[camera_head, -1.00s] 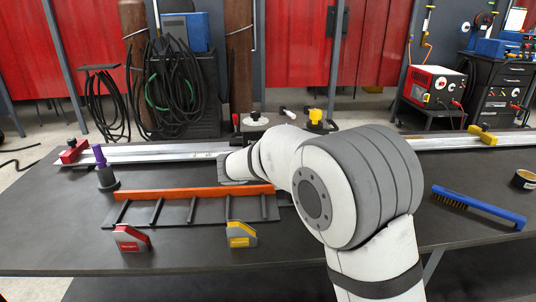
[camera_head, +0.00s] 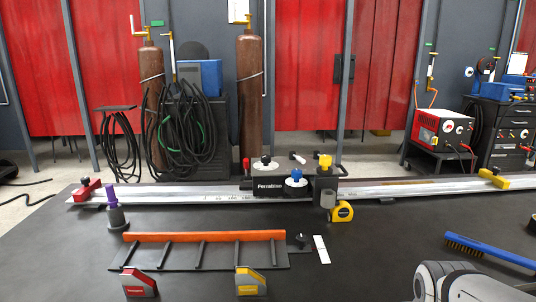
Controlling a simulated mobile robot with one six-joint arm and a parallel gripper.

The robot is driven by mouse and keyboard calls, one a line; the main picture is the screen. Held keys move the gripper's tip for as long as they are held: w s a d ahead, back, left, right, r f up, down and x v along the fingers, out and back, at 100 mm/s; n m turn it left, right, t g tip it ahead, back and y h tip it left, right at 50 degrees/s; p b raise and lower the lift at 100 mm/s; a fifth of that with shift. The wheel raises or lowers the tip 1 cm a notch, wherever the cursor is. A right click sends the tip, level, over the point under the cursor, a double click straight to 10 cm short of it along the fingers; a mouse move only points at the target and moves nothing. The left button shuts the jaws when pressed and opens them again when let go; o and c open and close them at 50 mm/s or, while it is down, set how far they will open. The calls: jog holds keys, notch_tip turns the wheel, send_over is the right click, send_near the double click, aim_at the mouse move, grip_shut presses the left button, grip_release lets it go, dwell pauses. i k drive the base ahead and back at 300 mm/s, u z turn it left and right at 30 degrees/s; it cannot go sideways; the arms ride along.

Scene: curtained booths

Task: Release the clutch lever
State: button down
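A black carriage (camera_head: 268,188) with white lettering sits on the long metal rail (camera_head: 400,189) in the camera_head view. On and around it are a small red-topped lever (camera_head: 246,165), a dark knob on a pale disc (camera_head: 265,162), a blue knob (camera_head: 297,174), a white-tipped lever (camera_head: 298,157) and a yellow knob (camera_head: 324,161) on a dark block. I cannot tell for sure which of these is the clutch lever. My gripper is out of view; only a white and grey part of my arm shows at the lower right, apart from the carriage.
A yellow tape measure (camera_head: 341,211) stands before the carriage. An orange bar (camera_head: 205,236) lies on a dark ribbed frame, with red (camera_head: 138,283) and yellow (camera_head: 250,282) blocks in front. A purple-topped piece (camera_head: 116,211) stands left; a blue brush (camera_head: 490,250) lies right.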

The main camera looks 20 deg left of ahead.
aim_at(247, 176)
jog(key=z, duration=1.15)
jog(key=k, duration=1.3)
jog(key=u, duration=1.3)
jog(key=i, duration=0.6)
